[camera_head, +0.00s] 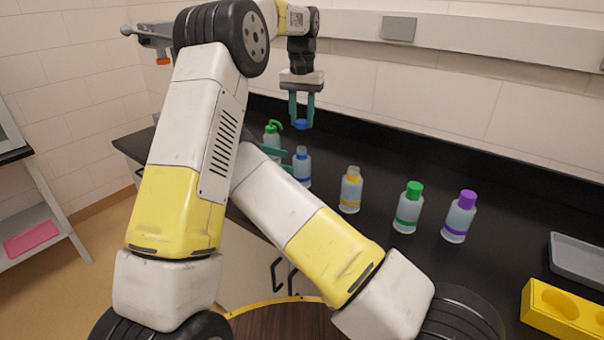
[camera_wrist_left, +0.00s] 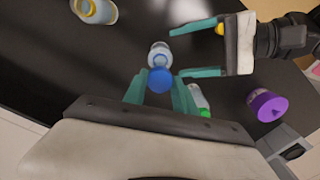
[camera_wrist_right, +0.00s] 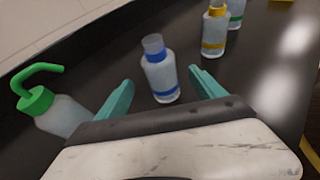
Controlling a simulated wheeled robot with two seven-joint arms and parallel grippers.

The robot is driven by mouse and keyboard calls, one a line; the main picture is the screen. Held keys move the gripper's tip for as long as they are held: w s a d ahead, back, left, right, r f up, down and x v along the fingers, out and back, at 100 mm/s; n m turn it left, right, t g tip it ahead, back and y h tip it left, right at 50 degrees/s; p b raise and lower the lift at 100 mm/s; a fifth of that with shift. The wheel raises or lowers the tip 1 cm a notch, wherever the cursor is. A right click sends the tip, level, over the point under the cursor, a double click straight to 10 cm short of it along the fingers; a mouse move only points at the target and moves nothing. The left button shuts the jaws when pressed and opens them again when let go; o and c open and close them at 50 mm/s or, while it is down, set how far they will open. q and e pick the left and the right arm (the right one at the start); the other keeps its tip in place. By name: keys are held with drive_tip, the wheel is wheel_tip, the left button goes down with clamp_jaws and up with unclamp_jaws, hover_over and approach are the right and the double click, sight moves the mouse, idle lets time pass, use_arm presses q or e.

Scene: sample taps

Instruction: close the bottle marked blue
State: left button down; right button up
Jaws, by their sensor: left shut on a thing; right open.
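The blue-banded bottle (camera_head: 302,168) stands upright on the black counter, its neck showing no blue cap. My left gripper (camera_head: 301,112) is shut on a blue cap (camera_head: 301,124) and holds it above the bottle, apart from it. In the left wrist view the cap (camera_wrist_left: 160,80) overlaps the bottle (camera_wrist_left: 158,54). My right gripper (camera_wrist_right: 162,88) is open, its fingers on either side of the bottle (camera_wrist_right: 161,76) in the right wrist view, with gaps to both. In the head view my arm partly hides it.
A green pump bottle (camera_head: 272,136) stands behind and left. Yellow (camera_head: 351,190), green-capped (camera_head: 408,208) and purple-capped (camera_head: 459,217) bottles stand in a row to the right. Farther right are a grey tray (camera_head: 580,258) and a yellow holder (camera_head: 565,312). The wall runs behind the counter.

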drive_tip(key=x, duration=0.9)
drive_tip(key=shift+d+f, duration=0.15)
drive_tip(key=shift+d, duration=0.25)
clamp_jaws()
use_arm(q)
hover_over(301, 148)
drive_tip(key=shift+f, duration=2.5)
